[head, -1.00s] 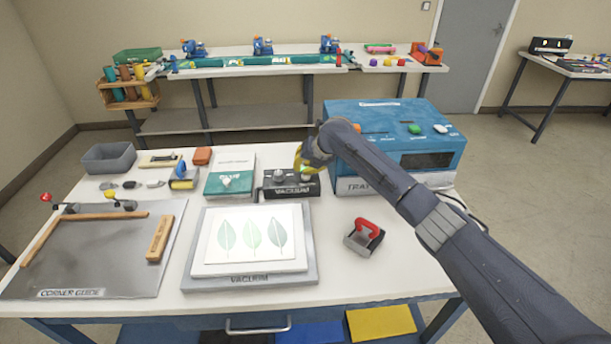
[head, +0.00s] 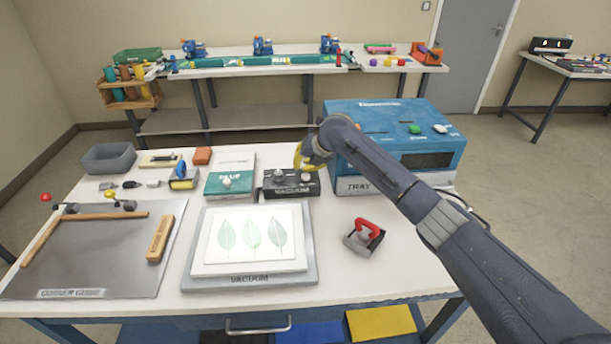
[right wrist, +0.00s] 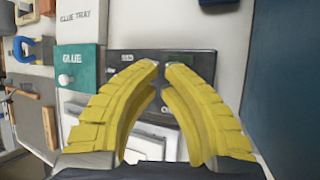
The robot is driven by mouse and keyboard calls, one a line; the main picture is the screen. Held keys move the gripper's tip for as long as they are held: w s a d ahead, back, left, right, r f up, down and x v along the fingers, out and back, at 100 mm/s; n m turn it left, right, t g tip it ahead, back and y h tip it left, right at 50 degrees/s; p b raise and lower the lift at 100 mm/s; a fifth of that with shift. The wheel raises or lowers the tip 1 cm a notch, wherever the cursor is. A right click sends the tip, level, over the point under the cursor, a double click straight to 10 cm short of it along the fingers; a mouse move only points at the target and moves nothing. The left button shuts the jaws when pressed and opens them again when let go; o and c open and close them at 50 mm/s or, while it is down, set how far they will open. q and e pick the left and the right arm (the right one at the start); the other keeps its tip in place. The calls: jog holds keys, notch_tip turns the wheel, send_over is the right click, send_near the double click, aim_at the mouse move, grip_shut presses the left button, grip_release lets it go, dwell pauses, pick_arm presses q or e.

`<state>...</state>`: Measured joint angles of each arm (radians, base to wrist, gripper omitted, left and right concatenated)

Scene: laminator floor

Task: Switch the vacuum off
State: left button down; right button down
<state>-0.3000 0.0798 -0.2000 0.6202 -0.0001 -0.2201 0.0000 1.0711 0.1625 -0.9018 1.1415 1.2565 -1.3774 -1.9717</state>
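The black vacuum control box (head: 290,186) sits on the white table behind the vacuum plate, left of the blue machine. Two grey knobs show on its top. My right gripper (head: 303,160) hangs just above the back right of the box. In the right wrist view its yellow fingers (right wrist: 162,66) bow inward over the black box (right wrist: 122,62), tips very close together with no object visible between them. The fingers hide part of the box top there, so the switch position is unclear. The vacuum plate (head: 250,280) carries a white sheet with three leaf prints. My left gripper is out of view.
The blue machine (head: 395,127) stands close to the right of the box. A green glue box (head: 228,183) is at its left. A red-handled tool (head: 364,236) lies at the front right. The metal corner-guide plate (head: 95,255) is at far left.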

jog(key=shift+r, duration=0.15)
jog(key=shift+r, duration=2.95)
